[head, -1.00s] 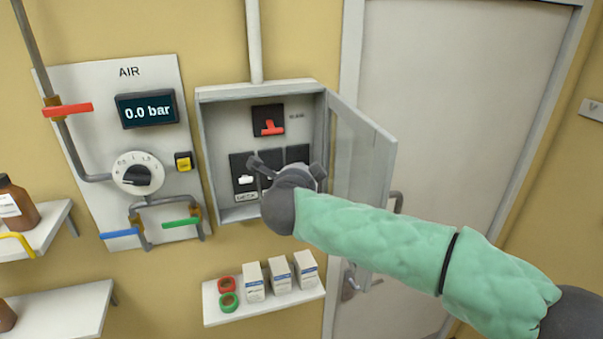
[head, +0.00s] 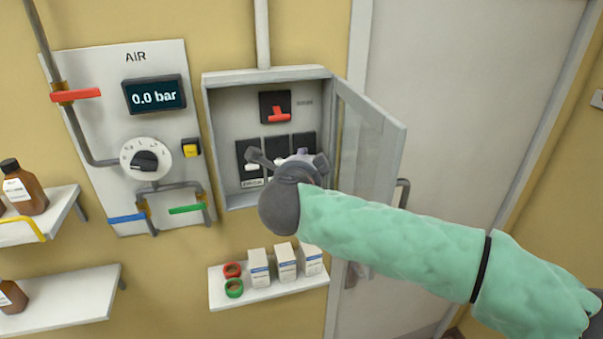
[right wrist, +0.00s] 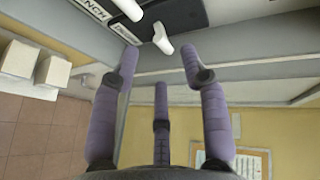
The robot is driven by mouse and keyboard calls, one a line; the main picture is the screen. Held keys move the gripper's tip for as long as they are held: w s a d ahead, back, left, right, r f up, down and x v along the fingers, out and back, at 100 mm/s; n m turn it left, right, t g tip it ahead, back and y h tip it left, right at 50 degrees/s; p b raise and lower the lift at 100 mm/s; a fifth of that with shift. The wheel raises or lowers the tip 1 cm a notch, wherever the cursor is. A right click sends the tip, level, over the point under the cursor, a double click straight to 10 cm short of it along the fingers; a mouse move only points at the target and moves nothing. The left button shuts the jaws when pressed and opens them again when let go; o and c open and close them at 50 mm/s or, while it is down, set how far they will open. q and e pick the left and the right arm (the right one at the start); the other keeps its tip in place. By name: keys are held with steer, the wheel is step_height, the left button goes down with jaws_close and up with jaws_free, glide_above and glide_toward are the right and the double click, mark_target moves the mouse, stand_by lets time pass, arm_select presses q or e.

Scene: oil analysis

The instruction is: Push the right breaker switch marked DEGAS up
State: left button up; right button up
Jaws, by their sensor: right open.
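The open grey breaker box (head: 225,140) hangs on the wall in the head view. It holds a lower row of black breakers: a left one (head: 245,150), a middle one (head: 278,145) and a right one (head: 304,141). My right gripper (head: 288,158) is open and empty in front of this row, hiding most levers and labels. In the right wrist view, one white lever (right wrist: 163,37) lies just beyond and between the spread fingertips of my gripper (right wrist: 160,62), with no clear contact. Another white lever (right wrist: 126,9) is further up. I cannot read a DEGAS label. My left gripper is not in view.
A red switch (head: 279,116) sits above the row. The box's glass door (head: 370,145) stands open at the right, close to my right arm. The AIR panel (head: 110,65) is at the left. A small shelf (head: 275,290) with boxes and tape rolls is below.

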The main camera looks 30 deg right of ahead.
steer(key=v, duration=0.7)
stand_by(0.6)
